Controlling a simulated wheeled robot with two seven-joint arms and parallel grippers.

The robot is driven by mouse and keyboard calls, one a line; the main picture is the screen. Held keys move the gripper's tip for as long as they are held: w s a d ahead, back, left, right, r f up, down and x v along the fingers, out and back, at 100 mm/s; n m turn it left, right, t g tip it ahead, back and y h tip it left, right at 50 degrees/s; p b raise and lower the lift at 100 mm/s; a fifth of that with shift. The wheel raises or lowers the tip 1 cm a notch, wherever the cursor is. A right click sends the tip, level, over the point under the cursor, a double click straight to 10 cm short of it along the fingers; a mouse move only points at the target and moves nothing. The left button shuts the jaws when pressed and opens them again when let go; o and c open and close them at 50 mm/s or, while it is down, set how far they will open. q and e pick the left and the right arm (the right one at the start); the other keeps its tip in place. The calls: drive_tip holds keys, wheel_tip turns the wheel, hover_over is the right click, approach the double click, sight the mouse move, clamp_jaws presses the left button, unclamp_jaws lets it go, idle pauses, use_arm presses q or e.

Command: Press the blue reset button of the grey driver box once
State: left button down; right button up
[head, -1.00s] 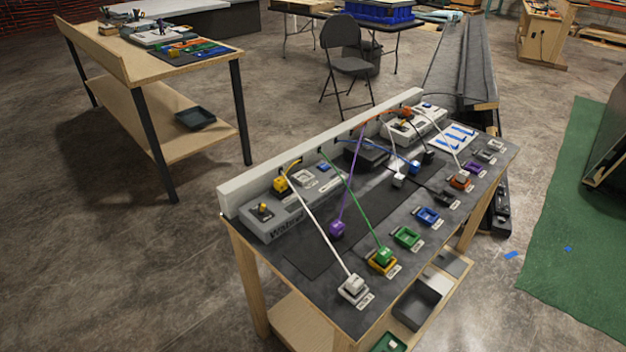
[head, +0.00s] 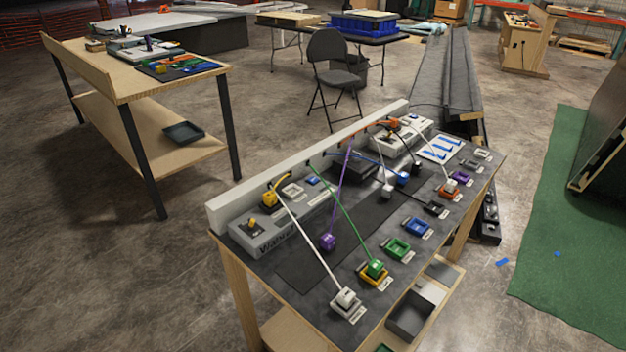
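A long grey box (head: 262,236) with lettering on its front lies along the left part of the console table, against the pale back rail. On its top are a small blue button (head: 313,181), a white square part (head: 292,189) and a yellow plug (head: 269,199) with a yellow cable. A whiter box (head: 397,139) stands at the far end of the table, also with a small blue part on top. Neither of my grippers shows in the head view.
White, green and purple plugs (head: 327,242) on cables lie across the dark table top (head: 300,270). Coloured sockets, including a green one (head: 397,249), line the right edge. A wooden bench (head: 150,83) stands left, a chair (head: 333,70) behind. Floor is open at front left.

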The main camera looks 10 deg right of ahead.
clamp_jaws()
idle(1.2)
